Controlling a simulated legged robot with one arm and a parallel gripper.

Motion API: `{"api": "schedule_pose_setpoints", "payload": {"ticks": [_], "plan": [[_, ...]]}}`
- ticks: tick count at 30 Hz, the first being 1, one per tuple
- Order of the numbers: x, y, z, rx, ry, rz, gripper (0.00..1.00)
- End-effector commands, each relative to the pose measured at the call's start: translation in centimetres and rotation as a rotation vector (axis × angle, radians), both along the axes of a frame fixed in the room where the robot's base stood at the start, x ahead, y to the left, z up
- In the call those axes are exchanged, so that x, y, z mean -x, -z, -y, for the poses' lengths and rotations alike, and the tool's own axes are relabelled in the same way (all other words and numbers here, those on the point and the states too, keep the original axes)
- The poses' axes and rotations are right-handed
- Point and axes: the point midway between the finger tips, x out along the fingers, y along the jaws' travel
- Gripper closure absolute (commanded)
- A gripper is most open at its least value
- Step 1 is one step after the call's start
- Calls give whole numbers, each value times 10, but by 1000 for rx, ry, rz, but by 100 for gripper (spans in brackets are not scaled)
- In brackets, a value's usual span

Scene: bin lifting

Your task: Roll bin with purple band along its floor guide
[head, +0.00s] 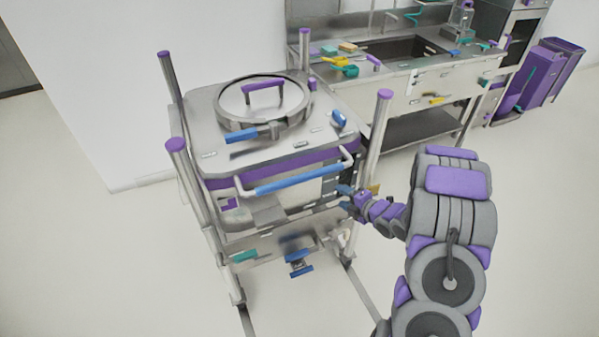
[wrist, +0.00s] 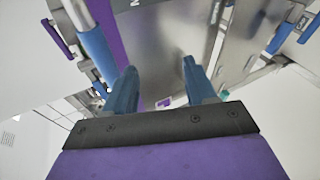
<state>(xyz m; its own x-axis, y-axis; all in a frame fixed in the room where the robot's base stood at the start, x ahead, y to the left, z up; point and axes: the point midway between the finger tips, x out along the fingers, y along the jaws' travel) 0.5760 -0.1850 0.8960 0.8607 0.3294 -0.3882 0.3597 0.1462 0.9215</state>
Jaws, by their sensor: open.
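The metal bin with the purple band (head: 285,166) stands upright at centre left in the head view, with a round lid and a blue front handle bar (head: 290,179). Dark floor guide lines (head: 359,291) run along the floor beneath it toward me. My gripper (head: 345,197) is at the bin's front right side, just right of and below the handle's right end. In the wrist view my gripper (wrist: 160,85) has its two blue fingers apart with nothing clearly between them. The purple band (wrist: 122,45) and a metal face lie beyond the fingers. I cannot tell whether they touch.
Upright posts with purple caps (head: 384,95) stand around the bin. A metal sink bench (head: 425,90) with small coloured items is behind right, and purple bins (head: 540,75) are farther right. The white floor in front and at left is clear.

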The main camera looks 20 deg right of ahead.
Motion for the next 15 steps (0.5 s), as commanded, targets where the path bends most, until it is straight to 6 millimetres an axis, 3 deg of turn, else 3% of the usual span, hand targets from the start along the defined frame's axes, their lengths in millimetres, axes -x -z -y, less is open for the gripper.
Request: {"api": "schedule_pose_setpoints", "payload": {"ticks": [6, 15], "plan": [[24, 1, -26, -96, -132, 274, 44], [52, -17, -38, -183, -159, 534, 44]]}}
